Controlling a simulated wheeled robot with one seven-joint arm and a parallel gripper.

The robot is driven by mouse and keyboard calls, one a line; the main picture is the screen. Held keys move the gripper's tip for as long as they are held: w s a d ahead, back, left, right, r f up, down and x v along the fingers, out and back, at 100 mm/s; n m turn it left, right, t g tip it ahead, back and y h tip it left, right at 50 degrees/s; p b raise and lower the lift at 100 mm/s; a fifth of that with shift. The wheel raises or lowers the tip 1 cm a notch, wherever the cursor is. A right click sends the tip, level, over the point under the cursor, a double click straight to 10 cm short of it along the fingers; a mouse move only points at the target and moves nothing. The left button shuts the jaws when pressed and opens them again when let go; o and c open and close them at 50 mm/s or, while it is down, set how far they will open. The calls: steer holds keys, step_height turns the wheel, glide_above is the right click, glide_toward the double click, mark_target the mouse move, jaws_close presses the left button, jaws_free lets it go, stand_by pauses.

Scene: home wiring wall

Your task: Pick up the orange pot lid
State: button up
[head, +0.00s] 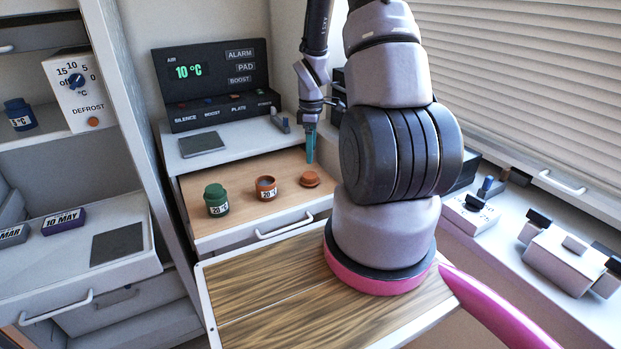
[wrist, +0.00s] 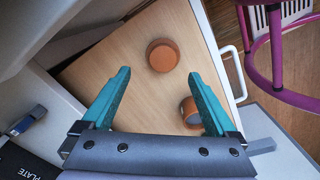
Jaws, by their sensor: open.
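The orange pot lid (head: 310,179) lies flat on the wooden surface of a pulled-out drawer (head: 240,232), right of the open orange pot (head: 267,190). My gripper (head: 310,158) has teal fingers pointing down above the lid, apart from it. In the wrist view my gripper (wrist: 160,75) is open and empty, and the lid (wrist: 163,55) shows just beyond and between the fingertips. The orange pot (wrist: 188,112) shows beside the right finger, partly hidden by it. A green pot with its lid on (head: 216,200) stands at the drawer's left.
A black control panel (head: 212,85) stands behind the drawer. A wooden-topped board (head: 270,290) is in front, partly covered by my arm. White boxes with black parts (head: 565,260) stand on the right sill. Shelves with a dial box (head: 80,90) are at left.

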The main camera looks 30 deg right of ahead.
mark_target(310, 175)
step_height(310, 175, down, 3)
steer(key=shift+f, duration=0.1)
steer(key=f, duration=0.4)
steer(key=shift+s+a+f, duration=0.1)
steer(key=shift+s+a, duration=0.1)
steer(key=shift+a, duration=0.1)
steer(key=shift+f, duration=0.5)
steer(key=c, duration=1.4)
step_height(310, 175, up, 10)
steer(key=f, duration=0.1)
steer(key=a+r, duration=0.1)
steer(key=a, duration=0.4)
steer(key=a+r, duration=0.1)
steer(key=a, duration=0.4)
steer(key=a+r, duration=0.1)
steer(key=a, duration=0.4)
steer(key=shift+s+r, duration=0.2)
steer(key=shift+r, duration=0.2)
